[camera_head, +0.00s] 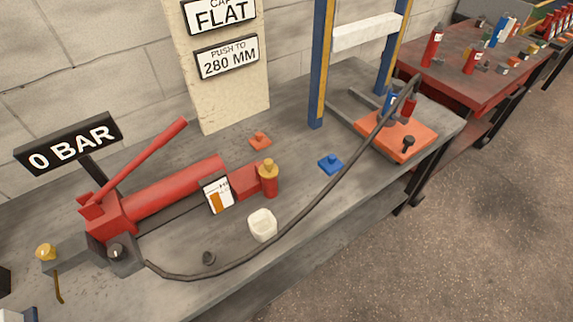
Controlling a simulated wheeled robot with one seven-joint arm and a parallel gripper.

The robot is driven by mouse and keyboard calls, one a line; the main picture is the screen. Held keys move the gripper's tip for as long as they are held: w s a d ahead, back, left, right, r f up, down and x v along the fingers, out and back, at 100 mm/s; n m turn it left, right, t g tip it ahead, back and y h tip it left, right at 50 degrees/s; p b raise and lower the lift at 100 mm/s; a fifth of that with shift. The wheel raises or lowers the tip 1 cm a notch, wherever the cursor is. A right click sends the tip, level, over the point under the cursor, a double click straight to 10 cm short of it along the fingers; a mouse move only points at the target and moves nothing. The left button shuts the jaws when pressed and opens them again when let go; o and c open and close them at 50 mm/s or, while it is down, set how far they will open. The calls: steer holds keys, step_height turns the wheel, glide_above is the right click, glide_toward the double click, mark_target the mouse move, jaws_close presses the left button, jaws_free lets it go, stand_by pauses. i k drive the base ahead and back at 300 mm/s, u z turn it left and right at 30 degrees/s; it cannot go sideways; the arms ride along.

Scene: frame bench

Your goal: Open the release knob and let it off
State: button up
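A red hand pump (165,195) lies on the grey bench, its long red lever (145,155) raised up to the right. A dark round knob (115,251) sits on the grey block at the pump's near left end. A brass knob (45,251) stands at far left, left of the pump. No label shows which is the release knob, and I cannot tell whether either is open. A sign (68,145) above the pump reads "0 BAR". A black hose (300,222) runs from the pump block to a small cylinder (391,98) on an orange plate (397,138). My gripper is not in view.
A blue-and-yellow frame (321,65) rises behind. Bare floor (480,220) lies right of the bench.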

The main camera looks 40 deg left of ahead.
mark_target(116, 252)
steer(key=u, duration=2.5)
